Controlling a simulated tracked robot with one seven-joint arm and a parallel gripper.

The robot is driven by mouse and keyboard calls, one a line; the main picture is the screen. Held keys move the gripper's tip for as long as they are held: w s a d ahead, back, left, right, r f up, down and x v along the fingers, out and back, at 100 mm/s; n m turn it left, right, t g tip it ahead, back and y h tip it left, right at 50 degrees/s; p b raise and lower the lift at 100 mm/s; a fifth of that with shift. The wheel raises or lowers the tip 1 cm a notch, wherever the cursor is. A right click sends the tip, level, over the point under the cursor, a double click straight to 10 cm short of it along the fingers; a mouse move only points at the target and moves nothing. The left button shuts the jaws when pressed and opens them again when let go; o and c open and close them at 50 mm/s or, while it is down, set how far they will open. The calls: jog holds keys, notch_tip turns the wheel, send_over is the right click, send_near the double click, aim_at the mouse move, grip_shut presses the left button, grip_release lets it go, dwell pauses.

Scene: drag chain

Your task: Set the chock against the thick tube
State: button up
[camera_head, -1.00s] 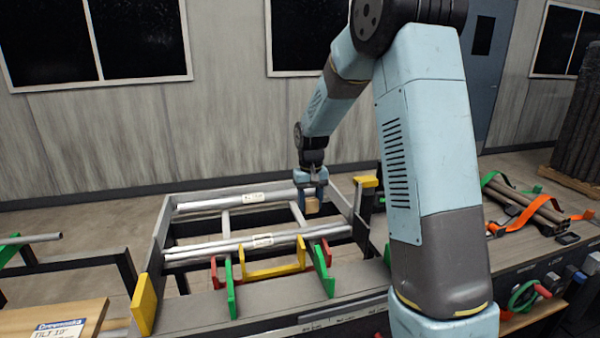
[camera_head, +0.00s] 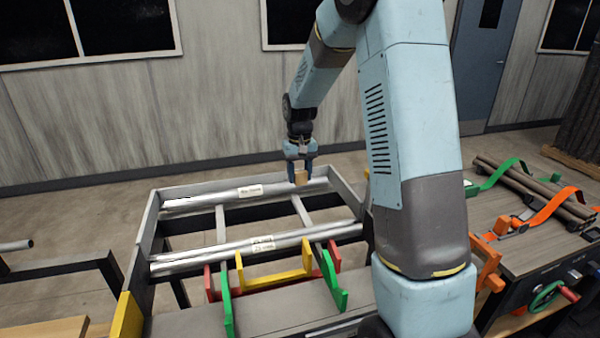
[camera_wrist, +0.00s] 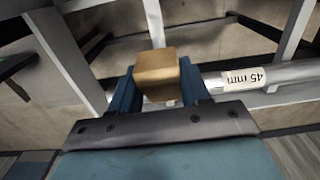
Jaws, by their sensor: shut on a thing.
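My gripper (camera_head: 301,177) is shut on the chock (camera_head: 301,176), a small tan wooden block. The chock also shows in the wrist view (camera_wrist: 157,72), between the two blue fingers. In the head view they are over the right part of the rear tube (camera_head: 225,196), which carries a white label. In the wrist view a tube labelled 45 mm (camera_wrist: 275,75) lies right of the chock; contact cannot be told. A second tube or pair (camera_head: 220,251) lies across the front of the rack, also labelled, its print too small to read.
The grey rack frame (camera_head: 150,225) surrounds the tubes, with open gaps between its crossbars. Yellow (camera_head: 275,280), green (camera_head: 227,300) and red brackets stand at the front. A bench with orange (camera_head: 548,222) and green straps around tubes is at right.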

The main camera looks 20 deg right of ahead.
aim_at(298, 202)
jog(key=shift+d, duration=0.2)
jog(key=shift+s, duration=0.15)
jog(key=shift+f, duration=0.15)
jog(key=shift+w+f, duration=0.25)
jog(key=shift+f, duration=1.75)
jog(key=shift+w+f, duration=0.2)
jog(key=shift+f, duration=1.75)
jog(key=shift+w+f, duration=0.8)
jog(key=shift+w, duration=0.15)
jog(key=o, duration=1.1)
